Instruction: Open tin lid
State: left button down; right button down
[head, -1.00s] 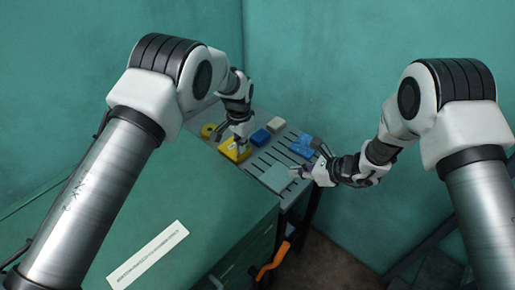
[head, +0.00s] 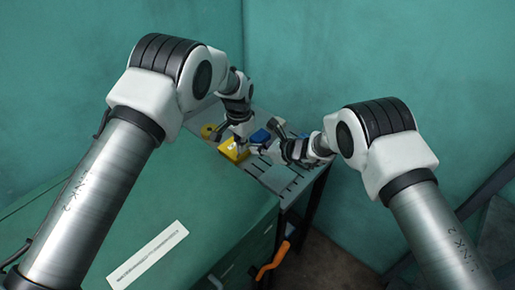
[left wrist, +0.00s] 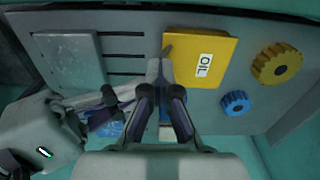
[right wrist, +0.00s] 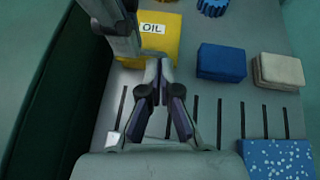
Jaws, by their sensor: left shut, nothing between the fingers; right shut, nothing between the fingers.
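The yellow tin marked OIL (head: 232,152) lies on the grey slotted bench top. It shows in the left wrist view (left wrist: 222,45) and at the top of the right wrist view (right wrist: 174,45). My left gripper (head: 238,147) is shut and empty over the tin; in the left wrist view its tips (left wrist: 164,68) overlap the tin's label-side edge region, and contact cannot be told. My right gripper (right wrist: 158,65) is shut and empty, with its tips just short of the tin's near edge in the right wrist view. The lid cannot be made out clearly.
A blue block (right wrist: 222,62) and a beige block (right wrist: 278,70) lie right of the tin. A speckled blue piece (right wrist: 275,158) lies nearer. A yellow wheel (left wrist: 277,63) and a blue gear (left wrist: 235,103) lie beyond the tin. Green walls enclose the bench.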

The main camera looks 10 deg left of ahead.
pick_arm(q)
jog(key=shift+s+f, duration=0.15)
jog(key=shift+f, duration=0.1)
pick_arm(e)
jog(key=shift+a, duration=0.1)
jog(key=shift+w+a+r, duration=0.25)
jog(key=shift+a+r, duration=0.15)
jog(key=shift+r, duration=0.05)
pick_arm(q)
jog(key=c, duration=1.3)
grip_release()
jog(key=shift+w, duration=0.2)
pick_arm(e)
jog(key=shift+w+f, duration=0.1)
jog(key=shift+w, duration=0.05)
jog(key=shift+d+r, duration=0.2)
jog(key=shift+d, duration=0.05)
pick_arm(q)
notch_tip(320, 180, up, 12)
pick_arm(e)
jog(key=v, duration=1.1)
jog(key=shift+s+d, duration=0.15)
jog(key=shift+s, duration=0.15)
pick_arm(q)
jog(key=shift+f, duration=0.1)
